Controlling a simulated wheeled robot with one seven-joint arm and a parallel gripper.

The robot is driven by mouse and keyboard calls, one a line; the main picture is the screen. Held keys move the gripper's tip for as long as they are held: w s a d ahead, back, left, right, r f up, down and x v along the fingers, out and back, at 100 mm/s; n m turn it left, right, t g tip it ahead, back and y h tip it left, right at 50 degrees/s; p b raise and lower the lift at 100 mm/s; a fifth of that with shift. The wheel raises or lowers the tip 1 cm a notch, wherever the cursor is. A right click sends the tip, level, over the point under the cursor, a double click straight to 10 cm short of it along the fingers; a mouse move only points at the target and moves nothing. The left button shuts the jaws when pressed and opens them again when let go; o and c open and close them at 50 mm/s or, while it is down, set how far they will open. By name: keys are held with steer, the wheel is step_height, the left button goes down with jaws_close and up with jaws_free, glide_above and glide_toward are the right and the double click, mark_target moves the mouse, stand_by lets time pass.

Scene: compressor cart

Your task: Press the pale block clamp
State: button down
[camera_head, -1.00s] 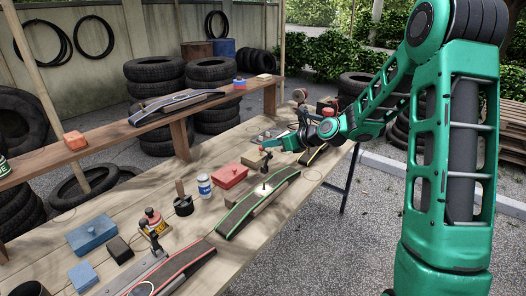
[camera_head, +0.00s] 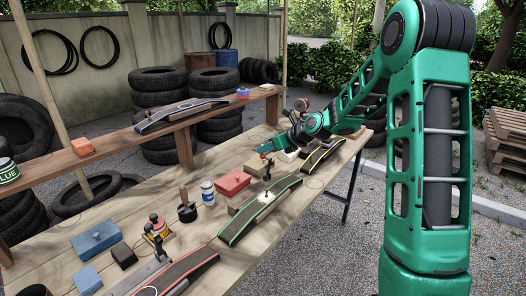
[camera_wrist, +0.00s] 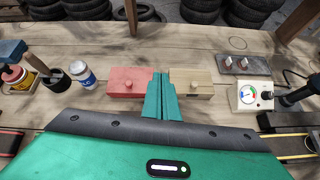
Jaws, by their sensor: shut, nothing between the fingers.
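A pale wooden block with a small light knob (camera_wrist: 192,83) sits on the workbench in the wrist view, just right of my fingers. It appears in the head view as a tan block (camera_head: 254,167), partly hidden behind a clamp. My gripper (camera_wrist: 162,76) is shut and empty, its fingers pointing between the pale block and a red block with a knob (camera_wrist: 128,82). Whether a finger touches either block is unclear.
A gauge box (camera_wrist: 251,96) and a dark clamp (camera_wrist: 292,97) stand right of the pale block. A white-and-blue bottle (camera_wrist: 84,75) and dark cup (camera_wrist: 56,79) stand left. A raised shelf (camera_head: 100,148) runs behind the bench. Bare bench lies beyond the blocks.

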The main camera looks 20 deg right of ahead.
steer(key=shift+r, duration=0.1)
step_height(320, 180, up, 10)
steer(key=w+a, duration=0.1)
steer(key=shift+w+f, duration=0.25)
stand_by(0.5)
steer(key=s+d+f+n+g+h, duration=0.1)
steer(key=s+n, duration=0.7)
steer(key=s, duration=0.9)
steer(key=s+d+f+n+g+h, duration=0.2)
steer(key=s+n, duration=0.6)
steer(key=s, duration=0.9)
steer(key=s+d+f+n+g+h, duration=0.2)
steer(key=s+d+f+n+g, duration=0.3)
steer(key=s, duration=1.3)
steer(key=d+n+g, duration=0.1)
steer(key=n, duration=0.2)
steer(key=shift+d+n+g, duration=0.25)
steer(key=shift+n+g, duration=0.05)
steer(key=shift+n, duration=0.1)
steer(key=shift+f, duration=0.1)
